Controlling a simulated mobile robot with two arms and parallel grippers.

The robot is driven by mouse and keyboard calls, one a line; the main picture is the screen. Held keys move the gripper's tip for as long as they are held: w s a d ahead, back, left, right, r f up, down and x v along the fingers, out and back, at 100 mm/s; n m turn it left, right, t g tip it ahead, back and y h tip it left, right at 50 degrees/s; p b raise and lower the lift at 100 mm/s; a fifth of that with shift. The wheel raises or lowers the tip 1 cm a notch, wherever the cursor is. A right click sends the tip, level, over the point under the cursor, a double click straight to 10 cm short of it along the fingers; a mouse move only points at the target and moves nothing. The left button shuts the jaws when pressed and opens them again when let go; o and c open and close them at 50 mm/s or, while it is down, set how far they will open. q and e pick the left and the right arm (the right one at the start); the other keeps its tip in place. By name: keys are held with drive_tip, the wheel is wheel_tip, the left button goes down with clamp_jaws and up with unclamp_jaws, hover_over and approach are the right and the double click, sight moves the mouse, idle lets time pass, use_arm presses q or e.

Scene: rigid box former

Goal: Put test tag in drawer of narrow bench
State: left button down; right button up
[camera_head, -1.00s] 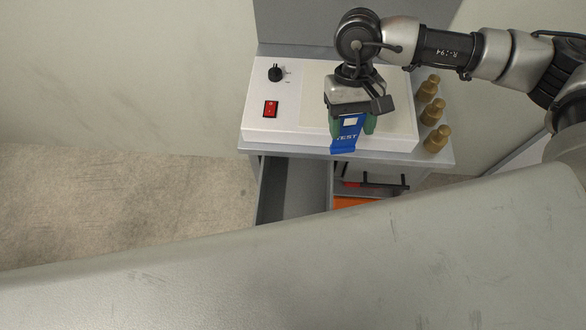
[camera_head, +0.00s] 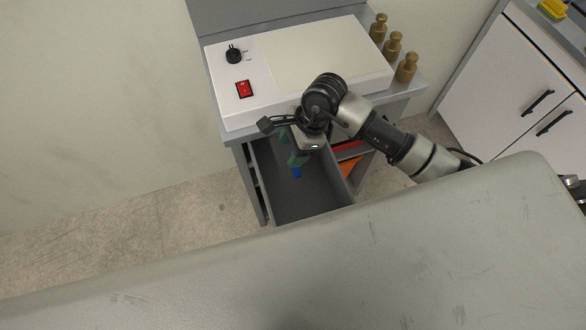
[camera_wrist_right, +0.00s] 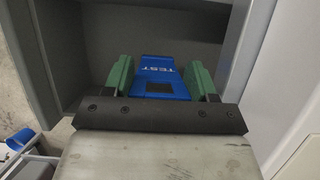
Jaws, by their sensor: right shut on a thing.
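The blue test tag (camera_wrist_right: 160,72), with white TEST lettering, is held between the green fingers of my right gripper (camera_wrist_right: 160,80). In the head view only a small blue part of the tag (camera_head: 297,172) shows below my right gripper (camera_head: 296,158). The grey drawer (camera_head: 312,207) of the narrow bench (camera_head: 226,138) is pulled open. My right gripper points down over the drawer opening, and the drawer's grey interior and walls (camera_wrist_right: 110,45) surround the tag in the wrist view. My left gripper is not in view.
The bench top carries a white device (camera_head: 300,75) with a red switch (camera_head: 244,89) and a black knob (camera_head: 234,54). Several brass weights (camera_head: 393,44) stand at its right. A large grey surface (camera_head: 300,270) fills the foreground. A white cabinet (camera_head: 510,75) stands at right.

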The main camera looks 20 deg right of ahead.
wheel_tip(320, 180, down, 2)
drive_tip(key=shift+f, duration=0.25)
wheel_tip(320, 180, down, 4)
drive_tip(key=shift+r+p, duration=0.1)
drive_tip(key=shift+p, duration=0.2)
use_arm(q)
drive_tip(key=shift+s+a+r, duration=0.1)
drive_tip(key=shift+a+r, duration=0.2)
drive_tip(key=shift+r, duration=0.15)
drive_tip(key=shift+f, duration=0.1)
use_arm(e)
drive_tip(key=shift+f, duration=0.25)
drive_tip(key=shift+f+b, duration=0.15)
drive_tip(key=shift+b, duration=0.15)
drive_tip(key=o, duration=1.1)
